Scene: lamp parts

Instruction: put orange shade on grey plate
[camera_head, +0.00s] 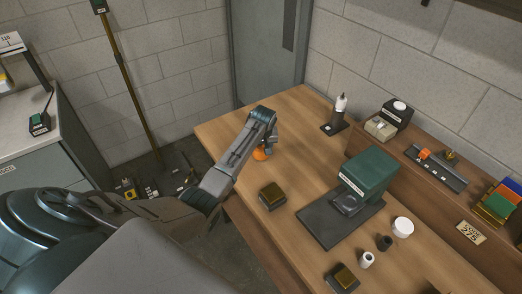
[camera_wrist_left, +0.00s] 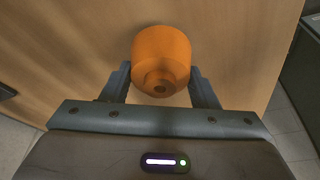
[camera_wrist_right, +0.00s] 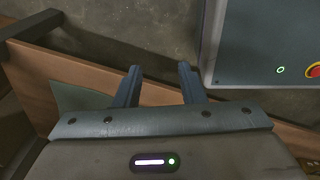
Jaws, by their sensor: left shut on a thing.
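The orange shade (camera_head: 260,154) is at the far left part of the wooden table, partly hidden behind my left gripper (camera_head: 268,147). In the left wrist view the orange shade (camera_wrist_left: 161,55) is a rounded cup with a narrow neck and a dark hole facing the camera. My left gripper (camera_wrist_left: 158,76) is shut on it, one finger on each side. I cannot tell whether the shade touches the table. A dark grey flat plate (camera_head: 315,233) lies mid-table, with a green box on its back part. My right gripper (camera_wrist_right: 159,68) is open and empty.
The green box (camera_head: 370,174) and two brown-black blocks (camera_head: 272,196) (camera_head: 342,277) stand on the table (camera_head: 300,115). A white jar (camera_head: 402,227), a dark cup (camera_head: 384,243) and a small white bottle (camera_head: 366,260) are right of the plate. A raised shelf runs along the wall.

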